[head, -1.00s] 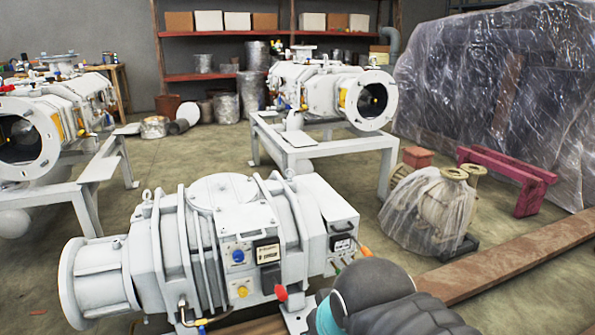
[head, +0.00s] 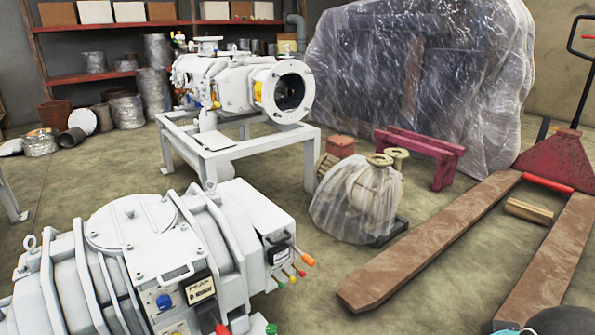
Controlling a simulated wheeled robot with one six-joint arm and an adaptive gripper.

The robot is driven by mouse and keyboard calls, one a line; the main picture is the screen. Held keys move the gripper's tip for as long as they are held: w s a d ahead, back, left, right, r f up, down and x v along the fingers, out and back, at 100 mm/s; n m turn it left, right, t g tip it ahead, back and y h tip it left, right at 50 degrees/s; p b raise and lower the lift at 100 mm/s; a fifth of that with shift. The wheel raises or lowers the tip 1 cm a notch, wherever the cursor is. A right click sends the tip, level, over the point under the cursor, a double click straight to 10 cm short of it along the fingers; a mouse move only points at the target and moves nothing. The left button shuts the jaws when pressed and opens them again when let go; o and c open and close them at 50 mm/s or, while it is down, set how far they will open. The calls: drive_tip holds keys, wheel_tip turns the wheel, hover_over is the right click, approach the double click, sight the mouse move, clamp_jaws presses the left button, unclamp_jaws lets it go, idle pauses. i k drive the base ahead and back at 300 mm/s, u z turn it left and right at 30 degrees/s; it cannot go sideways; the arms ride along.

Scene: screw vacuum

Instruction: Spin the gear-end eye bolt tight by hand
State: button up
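The white vacuum pump (head: 150,250) lies at the lower left, its left end cut off by the frame. A small eye bolt (head: 209,186) stands upright on its top near the right end. Another eye bolt (head: 29,243) stands on top near the left edge. I cannot tell from this view which one is the gear-end bolt, or how tightly either sits. Only a dark and teal piece of my arm shows at the bottom right corner, well apart from the pump. My gripper is outside the frame.
A second white pump (head: 235,82) rests on a white steel stand (head: 218,150) behind. A plastic-wrapped pump (head: 357,200) sits on the floor at centre. A pallet jack (head: 555,165) with long brown forks fills the right. A large wrapped machine (head: 415,75) stands behind.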

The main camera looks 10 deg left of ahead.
sight(211, 192)
drive_tip(key=z, duration=0.85)
drive_tip(key=i, duration=0.7)
drive_tip(key=u, duration=2.55)
